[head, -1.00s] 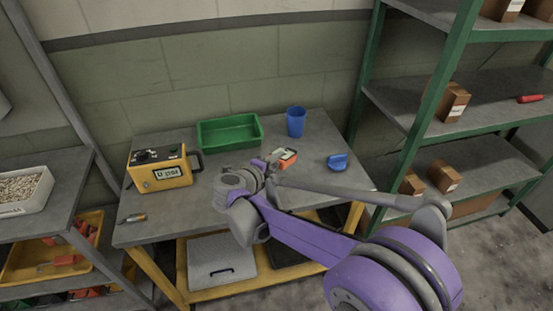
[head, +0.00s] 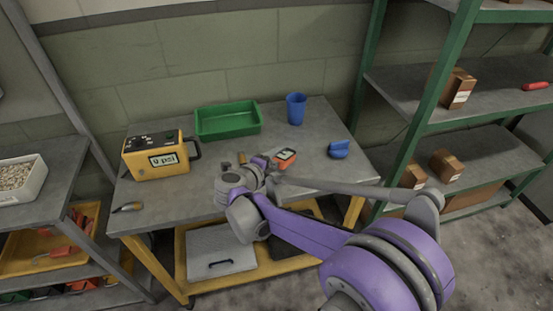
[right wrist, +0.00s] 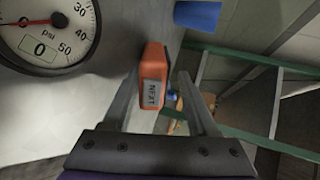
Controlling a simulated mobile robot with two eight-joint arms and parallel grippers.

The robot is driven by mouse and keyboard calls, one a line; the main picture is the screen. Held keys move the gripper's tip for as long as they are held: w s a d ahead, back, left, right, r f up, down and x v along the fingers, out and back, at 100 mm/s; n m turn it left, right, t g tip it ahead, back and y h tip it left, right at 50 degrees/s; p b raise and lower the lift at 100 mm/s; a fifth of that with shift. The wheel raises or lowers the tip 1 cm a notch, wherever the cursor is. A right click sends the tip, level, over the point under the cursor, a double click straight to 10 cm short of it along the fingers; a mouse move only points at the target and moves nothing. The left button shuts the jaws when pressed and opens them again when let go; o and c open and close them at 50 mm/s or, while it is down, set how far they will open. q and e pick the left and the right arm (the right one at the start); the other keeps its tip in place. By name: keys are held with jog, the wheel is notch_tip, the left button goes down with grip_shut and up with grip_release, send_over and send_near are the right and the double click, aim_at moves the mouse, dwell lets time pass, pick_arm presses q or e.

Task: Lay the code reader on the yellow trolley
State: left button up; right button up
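The code reader, an orange handheld device (head: 285,157) with a small pale screen, is above the grey top of a yellow-framed bench (head: 190,195). In the right wrist view its orange end (right wrist: 152,78) with a white label sits between the two fingers. The fingertips are partly hidden in the head view. I cannot make out a separate yellow trolley. My left gripper is not in view.
On the bench stand a yellow meter box (head: 160,158), a green bin (head: 228,120), a blue cup (head: 297,108) and a blue item (head: 339,149). A round psi gauge (right wrist: 45,30) is close in the right wrist view. A green-post shelf (head: 420,110) stands at right.

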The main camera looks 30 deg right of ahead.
jog(key=shift+o, duration=0.5)
jog(key=v, duration=1)
jog(key=shift+s+a+r+p, duration=0.1)
jog(key=shift+a+r+p, duration=0.1)
jog(key=shift+a+p, duration=0.15)
jog(key=s+a+r+p, duration=0.3)
jog(key=a+r+p, duration=0.1)
jog(key=r, duration=0.3)
jog(key=shift+a+p, duration=0.35)
jog(key=shift+p, duration=0.3)
jog(key=shift+r, duration=0.1)
